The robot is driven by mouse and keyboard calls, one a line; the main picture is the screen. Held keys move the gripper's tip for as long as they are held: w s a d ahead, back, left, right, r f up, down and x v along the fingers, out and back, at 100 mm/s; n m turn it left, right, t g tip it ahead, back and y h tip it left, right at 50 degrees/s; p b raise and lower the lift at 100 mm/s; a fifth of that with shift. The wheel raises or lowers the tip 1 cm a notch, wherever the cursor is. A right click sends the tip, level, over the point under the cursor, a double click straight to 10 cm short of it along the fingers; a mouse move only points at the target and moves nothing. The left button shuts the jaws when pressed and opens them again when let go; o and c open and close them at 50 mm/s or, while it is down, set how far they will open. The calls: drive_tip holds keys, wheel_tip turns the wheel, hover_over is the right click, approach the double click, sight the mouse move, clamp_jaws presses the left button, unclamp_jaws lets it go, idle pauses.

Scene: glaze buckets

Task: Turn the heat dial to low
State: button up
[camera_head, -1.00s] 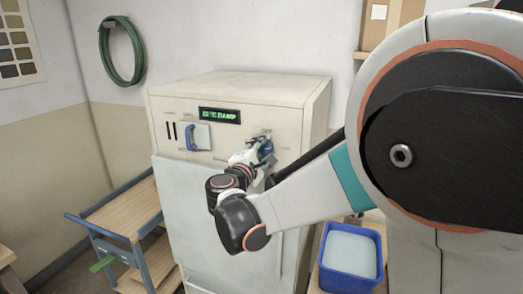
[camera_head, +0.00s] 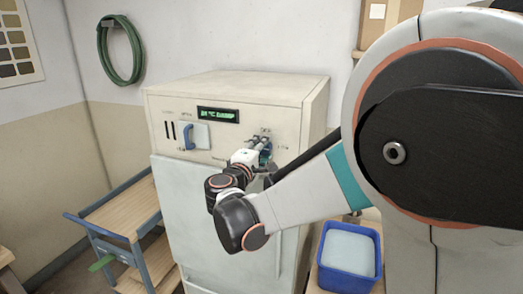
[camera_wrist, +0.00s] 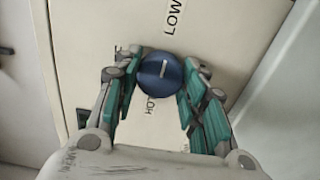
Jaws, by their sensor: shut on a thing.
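The heat dial (camera_wrist: 154,80) is a round blue knob with a short white mark, on the cream panel of the cabinet (camera_head: 180,95). In the wrist view the mark lies roughly in line with the LOW lettering (camera_wrist: 175,14) above. The HOT lettering (camera_wrist: 150,104) is below the dial, partly covered. My gripper (camera_wrist: 162,62) has its teal-padded fingers on both sides of the dial and is shut on it. In the head view my gripper (camera_head: 261,143) is at the panel's upper right and hides most of the dial.
A green-lettered display (camera_head: 218,114) and a blue handle (camera_head: 189,136) are left of the dial. A wooden-topped blue cart (camera_head: 122,214) stands at the left. A blue tub (camera_head: 349,284) stands at the right. A green hose (camera_head: 105,50) hangs on the wall.

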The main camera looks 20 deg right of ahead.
drive_tip(key=o, duration=1.1)
